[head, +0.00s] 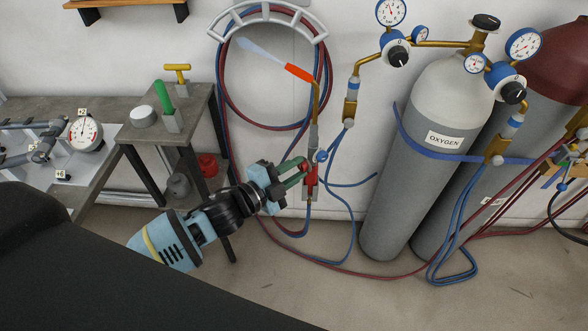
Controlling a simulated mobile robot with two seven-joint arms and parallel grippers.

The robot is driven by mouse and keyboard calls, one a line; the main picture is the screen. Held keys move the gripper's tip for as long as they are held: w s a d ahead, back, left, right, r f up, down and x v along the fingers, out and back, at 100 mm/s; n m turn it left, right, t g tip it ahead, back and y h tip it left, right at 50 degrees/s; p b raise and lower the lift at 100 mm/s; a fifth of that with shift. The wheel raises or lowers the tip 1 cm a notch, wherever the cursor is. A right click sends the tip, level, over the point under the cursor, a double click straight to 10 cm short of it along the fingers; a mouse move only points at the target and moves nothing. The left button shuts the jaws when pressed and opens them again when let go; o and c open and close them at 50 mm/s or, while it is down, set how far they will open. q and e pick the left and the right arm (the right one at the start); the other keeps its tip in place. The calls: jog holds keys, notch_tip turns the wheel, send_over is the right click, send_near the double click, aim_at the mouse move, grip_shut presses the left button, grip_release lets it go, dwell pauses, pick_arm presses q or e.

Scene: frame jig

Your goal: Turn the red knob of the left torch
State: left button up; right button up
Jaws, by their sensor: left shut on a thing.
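The left torch (314,135) stands upright against the wall, left of the oxygen cylinder. It has a brass neck, an orange tip (299,72) and a pale blue, flame-like shape (260,49) pointing up and left from the tip. A blue knob (321,156) sits on its right side. The red knob (304,166) is on its left side, partly hidden by my fingers. My left gripper (298,170), with green fingers, reaches in from the lower left and is shut on the red knob. My right gripper is not in view.
The grey oxygen cylinder (418,185) with gauges and a dark red-topped cylinder (556,65) stand to the right. Red and blue hoses (228,100) loop around the torch and across the floor. A workbench (188,100) stands on the left. Another torch (577,150) is at the right edge.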

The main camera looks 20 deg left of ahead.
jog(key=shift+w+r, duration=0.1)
pick_arm(q)
jog(key=o, duration=1)
jog(key=v, duration=0.7)
jog(key=shift+s+a+b, duration=0.2)
jog(key=shift+s+b, duration=0.15)
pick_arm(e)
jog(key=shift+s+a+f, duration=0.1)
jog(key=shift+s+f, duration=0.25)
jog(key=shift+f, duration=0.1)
pick_arm(q)
jog(key=shift+f, duration=0.1)
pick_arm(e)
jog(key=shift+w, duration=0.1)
